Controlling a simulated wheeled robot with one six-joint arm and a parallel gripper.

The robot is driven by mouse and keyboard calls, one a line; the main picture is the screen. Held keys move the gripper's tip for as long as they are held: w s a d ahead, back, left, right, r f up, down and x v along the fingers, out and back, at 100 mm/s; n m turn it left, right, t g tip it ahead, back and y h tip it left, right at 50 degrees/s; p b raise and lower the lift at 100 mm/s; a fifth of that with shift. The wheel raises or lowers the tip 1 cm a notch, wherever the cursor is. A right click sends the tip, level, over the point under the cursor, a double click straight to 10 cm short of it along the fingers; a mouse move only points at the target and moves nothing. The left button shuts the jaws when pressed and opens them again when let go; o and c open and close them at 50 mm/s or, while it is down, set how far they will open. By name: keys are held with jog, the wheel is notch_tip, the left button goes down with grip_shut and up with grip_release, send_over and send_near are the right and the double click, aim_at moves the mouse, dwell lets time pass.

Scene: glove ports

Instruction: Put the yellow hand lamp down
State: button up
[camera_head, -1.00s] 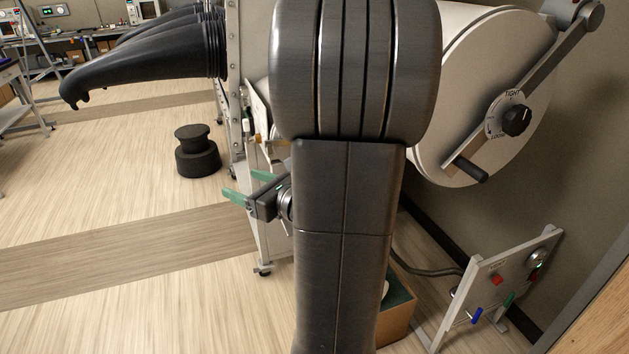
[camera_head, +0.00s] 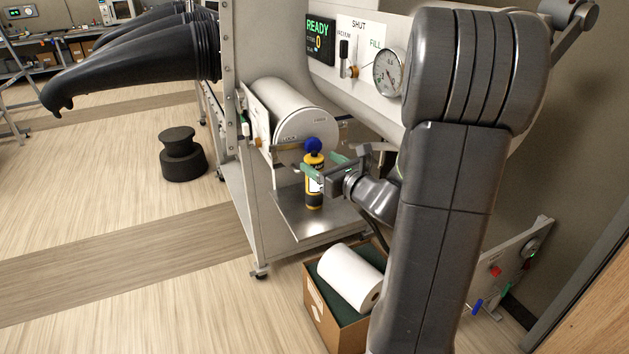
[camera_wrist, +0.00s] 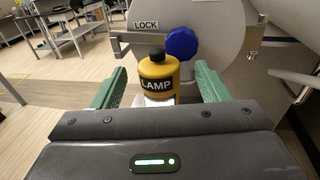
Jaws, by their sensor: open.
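The yellow hand lamp (camera_head: 314,181) stands upright on a metal shelf (camera_head: 292,216) under the small cylindrical lock. It has a black cap, a black base and a white label. In the wrist view the lamp (camera_wrist: 158,78) shows its "LAMP" lettering between the green fingers. My gripper (camera_head: 318,172) is at the lamp's upper part, with its green fingers open. In the wrist view the gripper (camera_wrist: 158,92) shows a gap between each finger and the lamp. The lamp's lower part is hidden there by the gripper body.
A blue knob (camera_head: 313,145) on the lock's bar (camera_wrist: 140,38) is just behind and above the lamp. A cardboard box (camera_head: 322,318) with a white roll (camera_head: 350,278) stands on the floor below. A black stool (camera_head: 183,155) stands left on open floor.

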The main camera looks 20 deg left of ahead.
jog(key=x, duration=0.3)
jog(key=shift+w+a, duration=0.2)
jog(key=shift+a, duration=0.15)
jog(key=shift+r, duration=0.1)
grip_shut()
